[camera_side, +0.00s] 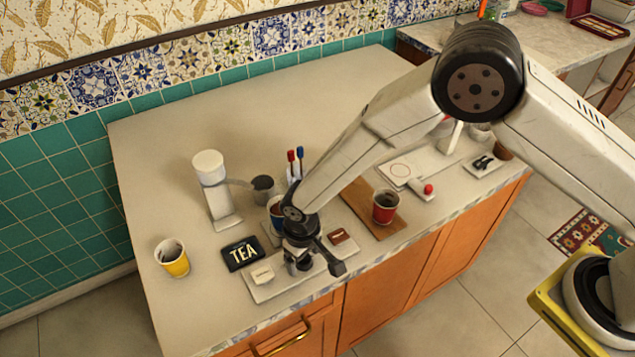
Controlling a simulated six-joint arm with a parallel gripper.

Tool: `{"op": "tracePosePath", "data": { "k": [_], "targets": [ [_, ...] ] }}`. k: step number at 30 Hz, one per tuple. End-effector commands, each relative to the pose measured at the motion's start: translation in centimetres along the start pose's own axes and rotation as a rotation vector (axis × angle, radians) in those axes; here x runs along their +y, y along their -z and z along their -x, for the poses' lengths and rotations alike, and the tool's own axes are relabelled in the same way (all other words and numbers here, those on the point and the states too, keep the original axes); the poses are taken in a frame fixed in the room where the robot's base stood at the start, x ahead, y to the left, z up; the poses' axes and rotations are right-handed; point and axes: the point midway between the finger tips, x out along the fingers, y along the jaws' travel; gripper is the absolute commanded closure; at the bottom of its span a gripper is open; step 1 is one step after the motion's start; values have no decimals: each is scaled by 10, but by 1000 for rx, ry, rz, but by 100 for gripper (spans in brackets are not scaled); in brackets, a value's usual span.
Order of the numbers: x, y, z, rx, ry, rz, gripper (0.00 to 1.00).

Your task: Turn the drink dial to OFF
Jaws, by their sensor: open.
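A pale panel (268,290) lies flat near the counter's front edge, with a small white block (262,274) and a small brown label (339,237) on it. A black sign reading TEA (243,254) lies just behind the panel's left part. My gripper (316,267) is open and low over the middle of the panel, pointing down. It hides that part of the panel. I cannot make out the drink dial or its setting, nor whether the fingers touch anything.
A yellow cup (172,258) stands at left, and a white-topped dispenser (208,168) behind the panel. A blue cup (276,208) is partly behind my wrist. A red cup (385,206) stands on a wooden board (357,197) to the right. The back left counter is clear.

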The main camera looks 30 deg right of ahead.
Motion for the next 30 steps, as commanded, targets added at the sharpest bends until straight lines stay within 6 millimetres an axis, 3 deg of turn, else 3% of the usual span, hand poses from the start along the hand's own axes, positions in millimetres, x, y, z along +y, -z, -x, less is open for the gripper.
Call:
{"op": "tracePosePath", "data": {
  "k": [6, 8, 15, 30],
  "targets": [
    [0, 0, 0, 0, 0, 0, 12],
    [0, 0, 0, 0, 0, 0, 27],
    [0, 0, 0, 0, 0, 0, 100],
    [0, 0, 0, 0, 0, 94, 100]
  ]
}}
